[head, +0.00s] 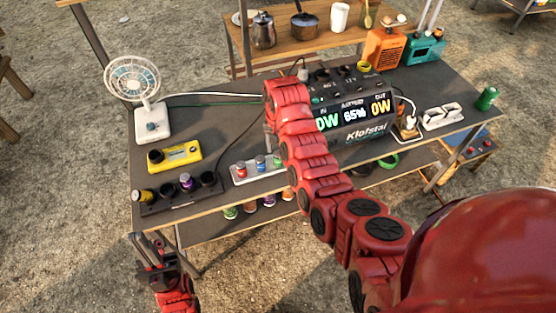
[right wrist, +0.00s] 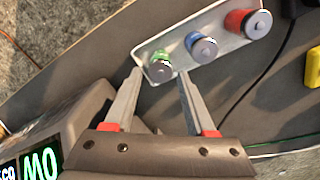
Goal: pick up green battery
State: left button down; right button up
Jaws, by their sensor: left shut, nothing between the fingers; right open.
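A green battery (right wrist: 160,58) with a grey cap stands at the end of a white tray (right wrist: 220,52), beside a blue battery (right wrist: 202,46) and a red one (right wrist: 248,22). In the head view the green battery (head: 278,161) is at the tray's right end, partly behind my right arm. My right gripper (right wrist: 160,75) is open, its fingertips just short of the battery and to either side of it in the wrist view; I cannot tell the height gap. In the head view its fingers are mostly hidden. My left gripper (head: 152,250) is shut and empty, low at the table's front left.
The power station (head: 350,110) stands close beside my right gripper. A yellow device (head: 175,156), a black charger (head: 160,203) with batteries and a fan (head: 150,120) are on the left. A green cylinder (head: 487,98) stands far right. Several batteries sit on the lower shelf.

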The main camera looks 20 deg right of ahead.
aim_at(278, 153)
jog(key=shift+s+f+p, duration=0.1)
jog(key=shift+f+p, duration=0.3)
notch_tip(278, 153, down, 3)
jog(key=shift+f+p, duration=0.1)
jog(key=shift+p, duration=0.4)
jog(key=shift+f, duration=0.65)
grip_shut()
